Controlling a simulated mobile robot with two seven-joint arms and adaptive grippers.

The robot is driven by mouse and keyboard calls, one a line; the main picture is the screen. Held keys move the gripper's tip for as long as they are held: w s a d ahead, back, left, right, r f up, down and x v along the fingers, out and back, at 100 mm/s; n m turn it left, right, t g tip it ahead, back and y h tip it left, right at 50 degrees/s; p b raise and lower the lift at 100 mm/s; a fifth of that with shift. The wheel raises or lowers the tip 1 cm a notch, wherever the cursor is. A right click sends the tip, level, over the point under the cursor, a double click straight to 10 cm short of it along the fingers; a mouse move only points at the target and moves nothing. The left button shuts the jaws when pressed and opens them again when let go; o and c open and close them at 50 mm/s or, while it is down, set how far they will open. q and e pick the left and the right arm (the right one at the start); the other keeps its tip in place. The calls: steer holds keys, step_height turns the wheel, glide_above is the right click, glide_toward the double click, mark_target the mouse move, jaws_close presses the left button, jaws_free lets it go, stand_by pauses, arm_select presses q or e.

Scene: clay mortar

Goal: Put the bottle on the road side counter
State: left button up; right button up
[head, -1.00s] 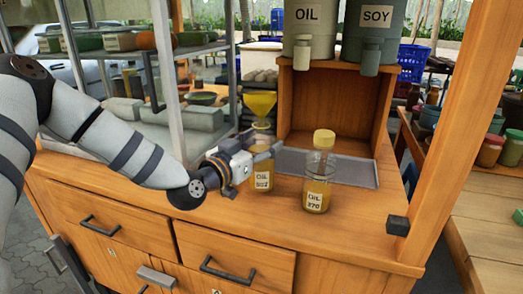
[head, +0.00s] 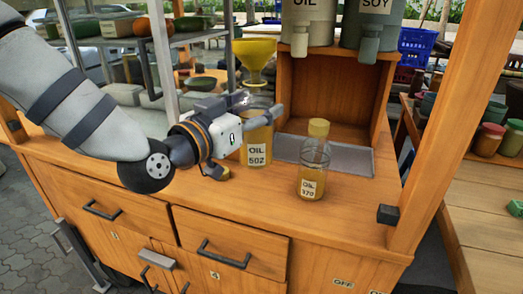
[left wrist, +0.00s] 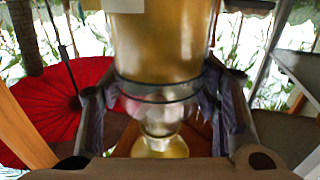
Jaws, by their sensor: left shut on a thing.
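My left gripper (head: 264,103) is shut on a clear bottle of golden oil (head: 257,139), labelled OIL 502, with a yellow funnel (head: 253,50) in its top. In the left wrist view the oil bottle (left wrist: 160,48) sits between both fingers, its glass neck narrowing toward the yellow funnel (left wrist: 160,147). The bottle appears raised a little above the wooden counter (head: 265,200); its gap to the top is hard to judge. A second bottle (head: 313,165), labelled OIL 370 with a yellow cap, stands upright on the counter to the right. My right gripper is not in view.
A grey tray (head: 360,163) and a wooden stand (head: 335,95) with OIL and SOY containers are behind. A wooden post (head: 445,130) rises at right. The counter's front strip is mostly clear.

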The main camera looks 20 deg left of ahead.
arm_select(q)
steer(key=w+a+f+b, duration=0.2)
steer(key=w+f+b, duration=0.1)
steer(key=w+f, duration=0.7)
step_height(320, 180, down, 2)
steer(key=shift+a+f, duration=0.1)
steer(key=shift+a, duration=0.25)
steer(key=o, duration=1.5)
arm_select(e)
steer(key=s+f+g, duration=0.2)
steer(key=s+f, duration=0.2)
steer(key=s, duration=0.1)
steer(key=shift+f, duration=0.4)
arm_select(q)
steer(key=p+v, duration=0.1)
steer(key=v, duration=1.1)
steer(key=shift+r, duration=0.3)
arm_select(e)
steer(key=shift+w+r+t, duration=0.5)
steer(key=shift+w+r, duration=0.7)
